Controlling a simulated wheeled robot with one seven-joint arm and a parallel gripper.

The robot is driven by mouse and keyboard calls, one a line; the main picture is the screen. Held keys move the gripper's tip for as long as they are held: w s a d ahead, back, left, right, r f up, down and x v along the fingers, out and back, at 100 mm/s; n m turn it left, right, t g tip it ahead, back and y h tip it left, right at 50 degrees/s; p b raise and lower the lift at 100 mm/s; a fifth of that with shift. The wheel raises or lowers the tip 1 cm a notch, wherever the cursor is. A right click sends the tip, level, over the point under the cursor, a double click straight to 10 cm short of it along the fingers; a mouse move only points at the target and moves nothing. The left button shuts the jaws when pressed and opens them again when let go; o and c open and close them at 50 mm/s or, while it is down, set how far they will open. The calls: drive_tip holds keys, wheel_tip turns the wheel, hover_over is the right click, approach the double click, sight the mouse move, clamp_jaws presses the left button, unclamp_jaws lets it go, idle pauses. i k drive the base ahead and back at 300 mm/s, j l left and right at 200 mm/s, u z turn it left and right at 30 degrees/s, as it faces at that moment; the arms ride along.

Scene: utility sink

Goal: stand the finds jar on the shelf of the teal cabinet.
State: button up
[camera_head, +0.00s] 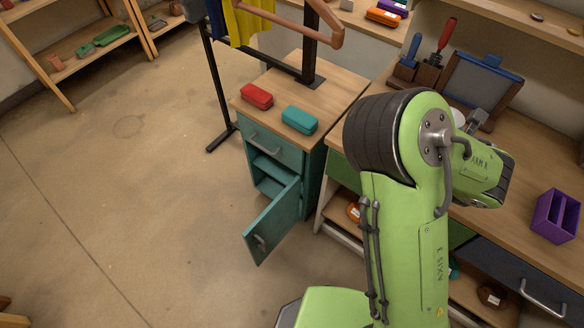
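The teal cabinet (275,155) stands left of the workbench with a wooden top. Its top drawer is shut and its lower door (273,222) hangs open toward the front. Inside, a teal shelf (274,168) shows; the visible part of it is bare. I cannot make out the finds jar for certain. A pale rounded thing (458,117) shows partly behind my arm on the bench, too covered to name. My green arm rises in front of the bench and bends to the right; my gripper cannot be made out.
A red case (257,96) and a teal case (299,120) lie on the cabinet top. A clothes rack (221,95) stands beside it. A purple divided box (555,215) sits on the bench. The floor left of the open door is clear.

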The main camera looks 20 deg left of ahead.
sight(275, 161)
drive_tip(key=k+j, duration=0.65)
drive_tip(key=j, duration=0.3)
drive_tip(key=k+j+u, duration=0.1)
drive_tip(key=k+j, duration=0.25)
drive_tip(key=i+j, duration=0.15)
drive_tip(key=j, duration=0.25)
drive_tip(key=i+j, duration=0.15)
drive_tip(key=j, duration=0.25)
drive_tip(key=i+j, duration=0.1)
drive_tip(key=j, duration=0.3)
drive_tip(key=i+j, duration=0.15)
drive_tip(key=j, duration=0.25)
drive_tip(key=i+j+u, duration=0.1)
drive_tip(key=j, duration=0.3)
drive_tip(key=i+j, duration=0.2)
drive_tip(key=j, duration=0.2)
drive_tip(key=i+j, duration=0.1)
drive_tip(key=i, duration=0.25)
drive_tip(key=i+j, duration=0.1)
drive_tip(key=i, duration=0.25)
